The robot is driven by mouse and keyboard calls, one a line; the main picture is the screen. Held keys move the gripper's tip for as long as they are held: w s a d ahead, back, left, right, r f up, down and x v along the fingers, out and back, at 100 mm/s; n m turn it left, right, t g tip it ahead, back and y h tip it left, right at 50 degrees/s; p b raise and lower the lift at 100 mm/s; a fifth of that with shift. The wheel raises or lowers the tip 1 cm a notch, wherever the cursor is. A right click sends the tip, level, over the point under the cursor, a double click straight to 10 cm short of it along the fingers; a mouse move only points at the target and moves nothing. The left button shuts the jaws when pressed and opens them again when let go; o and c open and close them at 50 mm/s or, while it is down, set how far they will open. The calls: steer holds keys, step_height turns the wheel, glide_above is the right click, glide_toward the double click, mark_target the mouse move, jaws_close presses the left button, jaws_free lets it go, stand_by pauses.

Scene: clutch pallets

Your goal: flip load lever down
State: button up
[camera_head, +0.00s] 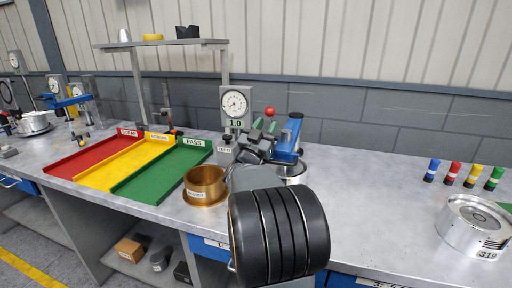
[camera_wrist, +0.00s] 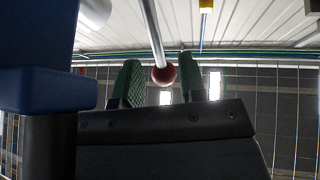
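The load lever shows in the wrist view as a grey rod (camera_wrist: 154,30) ending in a red ball knob (camera_wrist: 164,75). In the head view the red knob (camera_head: 270,111) stands just above my gripper (camera_head: 265,128), beside the blue press head (camera_head: 288,140). My gripper has green finger pads and also shows in the wrist view (camera_wrist: 161,78). Its fingers are apart, one on each side of the knob, with visible gaps. I cannot tell how deep the knob sits between them. My arm hides much of the press's lower part.
A dial gauge (camera_head: 235,103) reads beside the press on the left. A brass cup (camera_head: 205,184) stands in front of it. Red, yellow and green (camera_head: 165,172) trays lie left. A silver clutch part (camera_head: 474,226) and several coloured cylinders stand right. The bench between is clear.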

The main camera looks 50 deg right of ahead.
steer(key=b+v, duration=0.1)
steer(key=v, duration=0.7)
steer(key=shift+a, duration=0.2)
